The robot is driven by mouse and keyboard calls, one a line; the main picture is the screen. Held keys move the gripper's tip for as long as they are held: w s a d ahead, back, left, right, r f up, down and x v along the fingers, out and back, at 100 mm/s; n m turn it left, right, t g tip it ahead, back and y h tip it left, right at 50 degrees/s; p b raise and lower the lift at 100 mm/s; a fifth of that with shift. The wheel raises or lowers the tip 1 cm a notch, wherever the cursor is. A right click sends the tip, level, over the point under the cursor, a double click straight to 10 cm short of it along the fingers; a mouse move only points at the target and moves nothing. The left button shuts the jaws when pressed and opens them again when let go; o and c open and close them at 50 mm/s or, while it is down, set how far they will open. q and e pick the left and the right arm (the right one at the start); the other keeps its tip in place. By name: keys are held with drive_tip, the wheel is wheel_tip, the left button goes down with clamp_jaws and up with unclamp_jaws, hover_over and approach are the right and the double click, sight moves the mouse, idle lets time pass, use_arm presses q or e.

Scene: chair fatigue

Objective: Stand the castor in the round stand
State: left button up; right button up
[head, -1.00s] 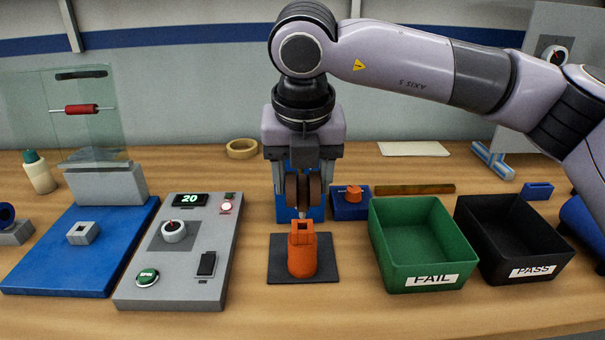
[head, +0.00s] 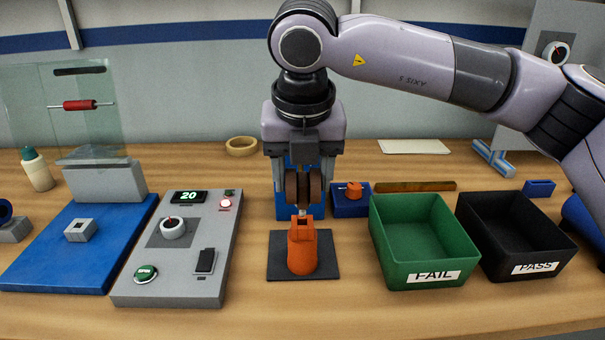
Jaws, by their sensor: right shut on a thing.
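The castor (head: 315,188), with brown wheels, hangs upright between the fingers of my right gripper (head: 304,180), which is shut on it. Its thin pale stem points down at the top of the orange round stand (head: 302,255). The stem tip is at or just above the stand's top opening; I cannot tell whether it has entered. The stand is upright on a dark square plate (head: 328,268). The gripper's fingers partly hide the castor. My left gripper is not in view.
A green FAIL bin (head: 420,277) and a black PASS bin (head: 520,262) stand to the right. A blue block with an orange knob (head: 353,190) is close behind right. A grey console (head: 195,285) and blue mat (head: 45,270) are left. The table front is clear.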

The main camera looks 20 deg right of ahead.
sight(303, 193)
drive_tip(key=shift+b, duration=0.55)
idle(1.2)
drive_tip(key=shift+f+b, duration=1.75)
drive_tip(key=shift+b, duration=0.1)
drive_tip(key=o, duration=1.1)
drive_tip(key=v, duration=0.7)
drive_tip(key=shift+r, duration=0.15)
drive_tip(key=shift+r, duration=0.1)
